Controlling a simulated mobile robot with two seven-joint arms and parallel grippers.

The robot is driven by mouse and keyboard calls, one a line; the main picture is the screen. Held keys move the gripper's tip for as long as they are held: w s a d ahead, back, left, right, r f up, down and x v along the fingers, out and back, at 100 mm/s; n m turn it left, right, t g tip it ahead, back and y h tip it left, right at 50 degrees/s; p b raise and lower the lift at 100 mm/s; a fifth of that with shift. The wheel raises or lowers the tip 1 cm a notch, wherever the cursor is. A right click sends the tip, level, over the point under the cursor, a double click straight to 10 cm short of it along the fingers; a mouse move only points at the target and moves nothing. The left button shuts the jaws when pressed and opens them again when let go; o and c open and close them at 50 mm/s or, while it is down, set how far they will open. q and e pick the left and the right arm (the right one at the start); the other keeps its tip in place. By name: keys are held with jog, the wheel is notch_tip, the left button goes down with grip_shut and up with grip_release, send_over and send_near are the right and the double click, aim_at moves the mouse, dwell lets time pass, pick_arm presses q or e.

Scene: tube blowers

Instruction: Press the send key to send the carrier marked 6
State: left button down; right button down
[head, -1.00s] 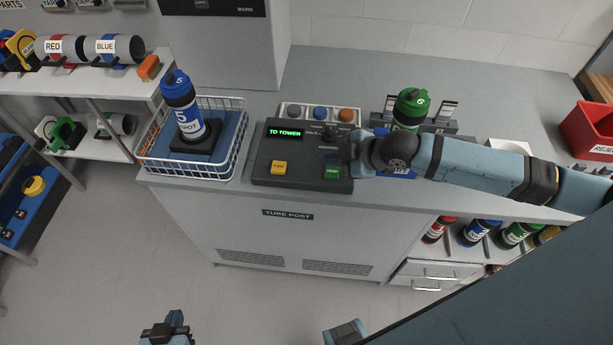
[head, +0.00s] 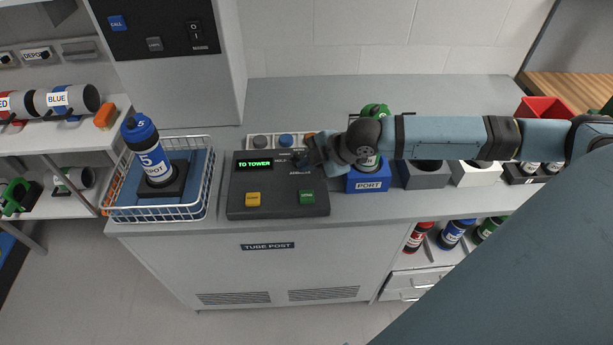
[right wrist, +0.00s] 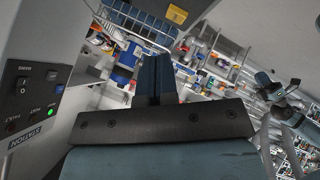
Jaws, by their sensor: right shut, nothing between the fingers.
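The dark console (head: 240,205) stands on the counter, its display (head: 254,163) reading "TO TOWER". The green send key (head: 307,197) is at its front right, uncovered. My right gripper (head: 301,160) is shut and empty over the console's back right part, behind the send key and apart from it. Its closed fingers also show in the right wrist view (right wrist: 155,77). The green-capped carrier (head: 375,110) stands upright in the blue port block (head: 368,184), partly hidden by my right arm. Part of what looks like my left gripper (right wrist: 279,92) shows in the right wrist view, its jaws unclear.
A wire basket (head: 155,213) to the left holds a blue carrier marked 5 (head: 152,158). Grey (head: 425,178) and white (head: 475,176) blocks stand right of the port. The counter behind is clear.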

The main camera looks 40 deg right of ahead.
jog(key=b, duration=0.6)
send_over(307, 197)
notch_tip(307, 197, down, 6)
jog(key=shift+r, duration=0.1)
jog(key=shift+f, duration=0.35)
jog(key=shift+f+b, duration=0.3)
jog(key=shift+f, duration=0.5)
jog(key=shift+f, duration=0.15)
dwell(0.5)
jog(key=shift+f, duration=0.3)
